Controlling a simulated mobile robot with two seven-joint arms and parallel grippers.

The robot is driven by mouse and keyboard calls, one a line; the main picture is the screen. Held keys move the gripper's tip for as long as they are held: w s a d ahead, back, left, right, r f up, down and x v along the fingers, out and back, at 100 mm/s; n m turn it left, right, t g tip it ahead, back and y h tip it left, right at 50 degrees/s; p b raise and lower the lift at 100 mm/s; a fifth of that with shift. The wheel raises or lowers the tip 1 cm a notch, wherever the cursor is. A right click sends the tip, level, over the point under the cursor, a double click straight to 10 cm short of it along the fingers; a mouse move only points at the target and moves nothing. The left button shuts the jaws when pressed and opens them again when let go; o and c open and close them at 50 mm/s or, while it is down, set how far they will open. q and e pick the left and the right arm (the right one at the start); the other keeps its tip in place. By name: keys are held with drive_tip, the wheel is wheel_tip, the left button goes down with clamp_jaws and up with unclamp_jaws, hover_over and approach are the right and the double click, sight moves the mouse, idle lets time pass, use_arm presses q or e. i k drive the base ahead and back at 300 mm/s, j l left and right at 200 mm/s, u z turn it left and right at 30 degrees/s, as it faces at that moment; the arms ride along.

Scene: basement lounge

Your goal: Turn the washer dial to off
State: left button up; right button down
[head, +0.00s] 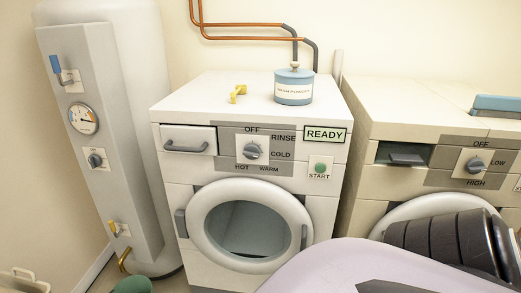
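The washer (174,107) is a white machine in the middle of the head view, with a round door (202,238) at its front. Its grey dial (252,151) sits on a grey panel (229,136) marked OFF at the top, RINSE, COLD, WARM and HOT. The dial is unobstructed; its pointer is too small to read with certainty. A sign on the washer reads READY (324,135). A green START button (320,168) is below it. Part of my arm covers the lower right, away from the dial.
A second machine (385,113) with a similar dial (474,165) stands at right. A tall water heater (125,110) stands at left. A blue canister (294,88) and a yellow object (238,93) are on the washer top. The space before the washer's panel is clear.

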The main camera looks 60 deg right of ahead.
sight(252, 151)
drive_tip(key=l+z, duration=0.1)
drive_tip(key=z, duration=1.55)
drive_tip(key=k+l, duration=0.05)
